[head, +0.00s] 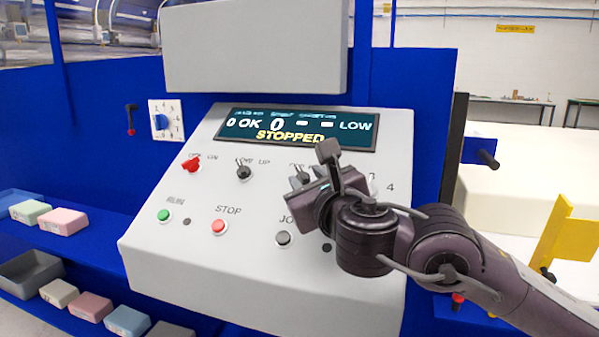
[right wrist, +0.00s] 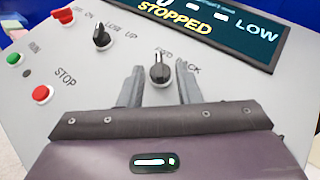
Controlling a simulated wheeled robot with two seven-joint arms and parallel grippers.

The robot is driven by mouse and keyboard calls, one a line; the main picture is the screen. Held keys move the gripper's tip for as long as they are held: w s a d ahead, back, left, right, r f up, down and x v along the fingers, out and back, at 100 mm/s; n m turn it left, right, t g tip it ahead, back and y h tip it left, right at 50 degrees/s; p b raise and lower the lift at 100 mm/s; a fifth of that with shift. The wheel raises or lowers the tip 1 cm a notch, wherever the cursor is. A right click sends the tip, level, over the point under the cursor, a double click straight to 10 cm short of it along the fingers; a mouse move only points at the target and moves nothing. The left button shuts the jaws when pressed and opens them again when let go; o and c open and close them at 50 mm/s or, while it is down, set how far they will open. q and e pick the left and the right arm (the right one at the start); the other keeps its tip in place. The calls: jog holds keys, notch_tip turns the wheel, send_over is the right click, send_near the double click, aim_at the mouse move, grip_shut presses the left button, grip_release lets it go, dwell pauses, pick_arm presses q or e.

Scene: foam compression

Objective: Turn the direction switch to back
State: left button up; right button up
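The direction switch is a black knob (right wrist: 159,72) with a light pointer mark, beside the lettering FWD and BACK. In the right wrist view its pointer is roughly upward, and the gripper partly covers its surroundings. It also shows in the head view, partly hidden (head: 300,178). My right gripper (right wrist: 160,88) is open, one grey finger on each side of the knob, with visible gaps. Whether the fingertips reach the knob's depth I cannot tell. In the head view the right gripper (head: 312,186) covers part of the panel there. My left gripper is not in view.
The sloped grey panel (head: 170,255) also has a red switch (head: 191,164), a LOW/UP knob (head: 244,172), a green button (head: 163,215), a red STOP button (head: 219,226) and a black button (head: 283,238). The display (head: 297,127) reads STOPPED. Foam blocks (head: 62,221) lie at left.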

aim_at(303, 174)
jog(key=x, duration=0.4)
jog(key=shift+w, duration=0.1)
jog(key=c, duration=0.7)
jog(key=shift+o, duration=0.2)
jog(key=shift+a+f, duration=0.1)
